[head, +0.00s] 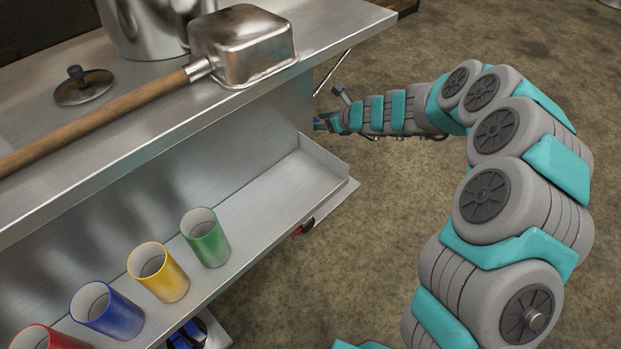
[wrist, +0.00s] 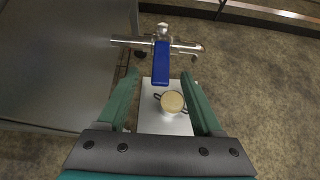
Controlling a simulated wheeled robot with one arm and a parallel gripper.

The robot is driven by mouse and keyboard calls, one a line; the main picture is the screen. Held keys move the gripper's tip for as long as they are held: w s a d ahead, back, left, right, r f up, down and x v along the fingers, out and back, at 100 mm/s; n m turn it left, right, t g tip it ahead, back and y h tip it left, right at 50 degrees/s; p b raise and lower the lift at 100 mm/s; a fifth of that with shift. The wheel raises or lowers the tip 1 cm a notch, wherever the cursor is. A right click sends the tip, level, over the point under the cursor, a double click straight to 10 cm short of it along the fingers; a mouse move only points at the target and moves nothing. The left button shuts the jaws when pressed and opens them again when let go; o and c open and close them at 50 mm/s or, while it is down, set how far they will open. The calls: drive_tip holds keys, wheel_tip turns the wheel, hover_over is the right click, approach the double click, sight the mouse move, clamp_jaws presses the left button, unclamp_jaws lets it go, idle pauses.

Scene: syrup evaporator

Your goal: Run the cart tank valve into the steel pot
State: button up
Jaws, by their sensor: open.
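In the wrist view, a metal valve (wrist: 163,38) sits on a pipe that comes out of the grey tank wall (wrist: 70,60) at left. Its blue lever (wrist: 161,64) points down the picture, toward me. My gripper (wrist: 157,78) is open, with its teal fingers on either side of the lever's near end; I cannot tell whether they touch it. Below, a small round pot (wrist: 172,102) with two dark handles and a tan inside stands on a pale platform (wrist: 160,124). In the head view my gripper (head: 325,122) is at the cart's right end, and the valve is mostly hidden.
A steel counter (head: 110,125) holds a large steel pot (head: 150,25), a lid (head: 84,87) and a long-handled square scoop (head: 243,45). Green (head: 206,238), yellow (head: 158,272), blue (head: 105,308) and red (head: 45,338) cups stand on the lower shelf. Open floor lies at right.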

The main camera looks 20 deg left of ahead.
drive_tip(key=p+v, duration=0.3)
drive_tip(key=v, duration=0.6)
drive_tip(key=shift+p, duration=0.4)
